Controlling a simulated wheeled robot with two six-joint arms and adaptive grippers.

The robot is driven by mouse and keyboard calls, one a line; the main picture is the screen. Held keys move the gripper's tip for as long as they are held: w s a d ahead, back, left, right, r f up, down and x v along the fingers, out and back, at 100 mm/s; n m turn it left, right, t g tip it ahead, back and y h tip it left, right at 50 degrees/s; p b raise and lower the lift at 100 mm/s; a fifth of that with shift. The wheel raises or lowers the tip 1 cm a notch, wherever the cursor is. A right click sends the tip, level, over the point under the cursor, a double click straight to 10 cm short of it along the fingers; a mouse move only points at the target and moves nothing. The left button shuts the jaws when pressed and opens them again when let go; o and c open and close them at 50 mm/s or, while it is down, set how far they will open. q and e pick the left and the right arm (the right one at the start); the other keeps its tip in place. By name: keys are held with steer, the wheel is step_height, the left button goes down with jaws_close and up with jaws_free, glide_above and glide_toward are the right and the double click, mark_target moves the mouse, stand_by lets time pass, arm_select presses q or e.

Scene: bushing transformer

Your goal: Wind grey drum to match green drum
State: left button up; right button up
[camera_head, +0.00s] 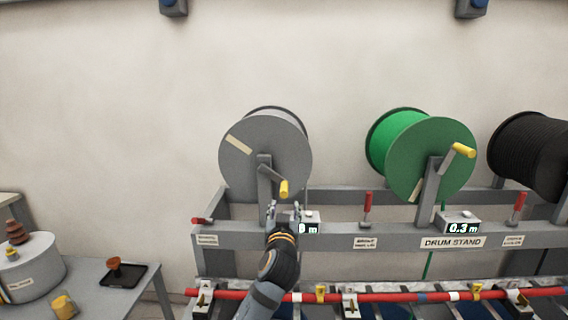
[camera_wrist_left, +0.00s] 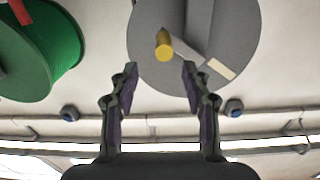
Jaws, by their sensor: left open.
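The grey drum (camera_head: 235,160) hangs on the left of the stand, with a tan strip on its face. Its yellow crank handle (camera_head: 284,188) points down, just above my left gripper (camera_head: 284,212). In the left wrist view the gripper (camera_wrist_left: 160,85) is open, its two fingers spread below the yellow handle (camera_wrist_left: 163,45), apart from it. The green drum (camera_head: 432,155) is to the right, with its yellow handle (camera_head: 464,150) at the upper right. The green drum's counter (camera_head: 462,228) reads 0.3 m. The grey drum's counter (camera_head: 309,228) is partly hidden by my gripper. My right gripper is not in view.
A black drum (camera_head: 530,155) is at the far right. The drum stand rail (camera_head: 390,240) carries several red levers, one of them (camera_head: 367,205) between the drums. A red bar (camera_head: 400,297) runs along the front. A side table (camera_head: 140,290) at left holds small parts.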

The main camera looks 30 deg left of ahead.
mark_target(284, 190)
arm_select(q)
steer(key=p+x, duration=0.1)
steer(key=x, duration=0.4)
steer(key=p+x, duration=0.2)
steer(key=x, duration=0.3)
steer(key=shift+s+a, duration=0.2)
steer(key=shift+w+a, duration=0.2)
steer(key=shift+w, duration=0.1)
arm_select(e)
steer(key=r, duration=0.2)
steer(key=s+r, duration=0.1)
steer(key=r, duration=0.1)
arm_select(q)
steer(key=shift+c, duration=0.4)
steer(key=shift+f, duration=0.1)
jaws_close()
